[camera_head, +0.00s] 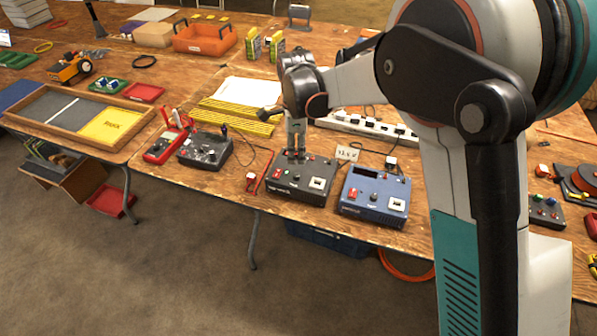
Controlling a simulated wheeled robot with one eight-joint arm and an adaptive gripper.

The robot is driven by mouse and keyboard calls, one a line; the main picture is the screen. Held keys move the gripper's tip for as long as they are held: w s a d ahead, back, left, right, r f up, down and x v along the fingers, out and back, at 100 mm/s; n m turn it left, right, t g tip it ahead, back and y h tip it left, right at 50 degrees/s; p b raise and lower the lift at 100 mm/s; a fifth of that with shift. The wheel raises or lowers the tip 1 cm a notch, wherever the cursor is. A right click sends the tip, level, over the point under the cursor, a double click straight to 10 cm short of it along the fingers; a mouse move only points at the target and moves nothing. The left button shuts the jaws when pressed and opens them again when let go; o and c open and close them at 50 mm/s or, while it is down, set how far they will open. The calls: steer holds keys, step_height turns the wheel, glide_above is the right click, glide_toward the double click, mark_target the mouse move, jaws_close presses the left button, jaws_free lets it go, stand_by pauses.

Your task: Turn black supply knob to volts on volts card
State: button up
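The black supply (285,186) sits near the front edge of the wooden bench, with a red switch and a white-framed panel on its top. My gripper (296,154) points down over the rear part of the black supply, its dark fingertips close together at the top face. The fingertips hide the knob, and I cannot tell whether they touch or grip it. The volts card (347,153) is a small white card standing behind the supplies, right of my gripper. Its writing is too small to read surely.
A blue supply (373,213) stands close on the right of the black supply. A black control box (204,150) and a red multimeter (165,146) lie to the left. A white power strip (370,126) lies behind. My arm covers the right side.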

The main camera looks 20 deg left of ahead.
mark_target(297, 175)
step_height(297, 175, down, 10)
steer(key=b, duration=0.3)
steer(key=shift+r, duration=0.15)
jaws_close()
